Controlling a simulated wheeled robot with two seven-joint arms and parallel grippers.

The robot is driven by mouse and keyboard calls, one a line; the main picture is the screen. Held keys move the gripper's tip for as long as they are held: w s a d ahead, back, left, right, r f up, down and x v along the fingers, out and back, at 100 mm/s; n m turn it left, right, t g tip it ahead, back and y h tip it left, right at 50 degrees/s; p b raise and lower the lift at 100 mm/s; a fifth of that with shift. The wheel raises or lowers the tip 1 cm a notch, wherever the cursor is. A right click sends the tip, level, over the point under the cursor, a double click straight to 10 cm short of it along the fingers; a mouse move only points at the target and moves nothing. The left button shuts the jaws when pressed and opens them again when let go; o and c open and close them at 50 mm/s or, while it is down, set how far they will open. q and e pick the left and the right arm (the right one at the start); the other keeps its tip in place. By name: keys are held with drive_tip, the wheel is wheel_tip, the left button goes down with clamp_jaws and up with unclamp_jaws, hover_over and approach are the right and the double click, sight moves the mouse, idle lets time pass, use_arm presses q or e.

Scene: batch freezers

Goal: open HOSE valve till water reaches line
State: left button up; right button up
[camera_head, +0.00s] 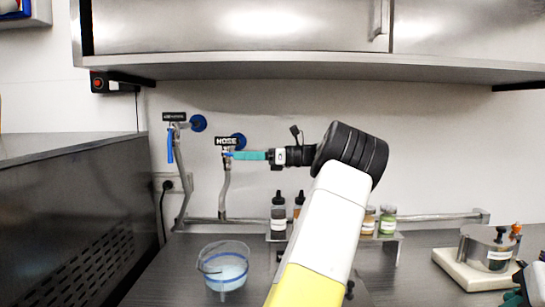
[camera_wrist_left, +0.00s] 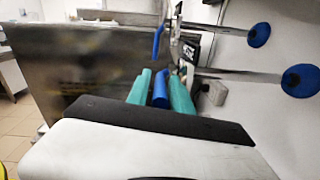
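The HOSE label (camera_head: 226,141) is on the wall above a metal tap pipe (camera_head: 225,190). My left gripper (camera_head: 246,155) reaches the HOSE valve from the right. In the left wrist view its teal fingers (camera_wrist_left: 160,90) lie close on both sides of the blue valve handle (camera_wrist_left: 160,86) and look shut on it. The handle is mostly hidden in the head view. A clear container (camera_head: 205,283) with blue bands stands on the counter below the taps and holds pale liquid. I cannot tell the exact level. My right gripper (camera_head: 513,299) shows only in part at the lower right corner.
A second tap with a hanging blue handle (camera_head: 170,147) is left of HOSE. Bottles (camera_head: 278,215) and jars (camera_head: 388,222) stand on a rack behind my left arm. A metal pot (camera_head: 487,246) stands on a pale base at right. A steel shelf (camera_head: 300,66) hangs above.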

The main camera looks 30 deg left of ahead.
use_arm(q)
clamp_jaws()
idle(1.2)
